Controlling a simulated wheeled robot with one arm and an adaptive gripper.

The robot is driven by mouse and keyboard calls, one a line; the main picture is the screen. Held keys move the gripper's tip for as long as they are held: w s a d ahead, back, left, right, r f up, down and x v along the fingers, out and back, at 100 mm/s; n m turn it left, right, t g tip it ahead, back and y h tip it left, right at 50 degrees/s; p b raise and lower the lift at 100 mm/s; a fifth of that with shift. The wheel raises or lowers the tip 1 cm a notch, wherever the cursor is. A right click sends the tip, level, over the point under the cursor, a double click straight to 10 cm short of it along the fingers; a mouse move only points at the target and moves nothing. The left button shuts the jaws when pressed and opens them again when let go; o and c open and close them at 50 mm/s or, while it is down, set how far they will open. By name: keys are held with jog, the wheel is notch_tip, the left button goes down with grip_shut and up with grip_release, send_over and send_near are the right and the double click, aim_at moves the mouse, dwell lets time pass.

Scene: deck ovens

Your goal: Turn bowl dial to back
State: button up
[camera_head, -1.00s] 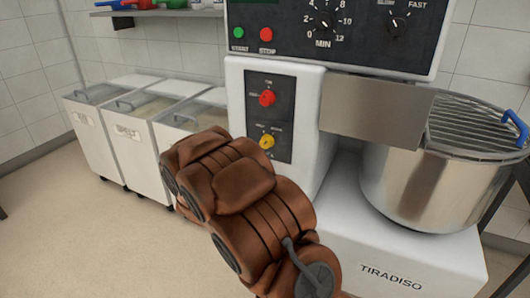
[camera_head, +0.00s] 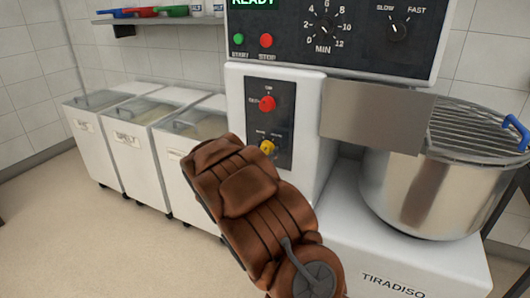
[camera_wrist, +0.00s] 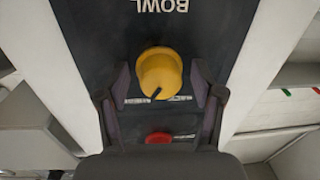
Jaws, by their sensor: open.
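The yellow bowl dial (camera_head: 267,146) is on the lower part of the dark panel on the mixer's white column. In the wrist view the yellow dial (camera_wrist: 160,73) stands between the two fingers of my gripper (camera_wrist: 163,88), with a gap on each side. A dark pointer mark shows on the dial's edge, and the word BOWL is upside down above it. My gripper is open. In the head view my brown arm covers the gripper's fingers. The steel mixer bowl (camera_head: 425,195) stands at the right.
A red knob (camera_head: 267,104) sits above the yellow dial on the same panel; it also shows in the wrist view (camera_wrist: 159,138). Green and red buttons and two black dials are on the upper panel. White bins (camera_head: 140,150) stand at the left.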

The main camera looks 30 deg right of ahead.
jog(key=c, duration=1)
jog(key=shift+r, duration=0.1)
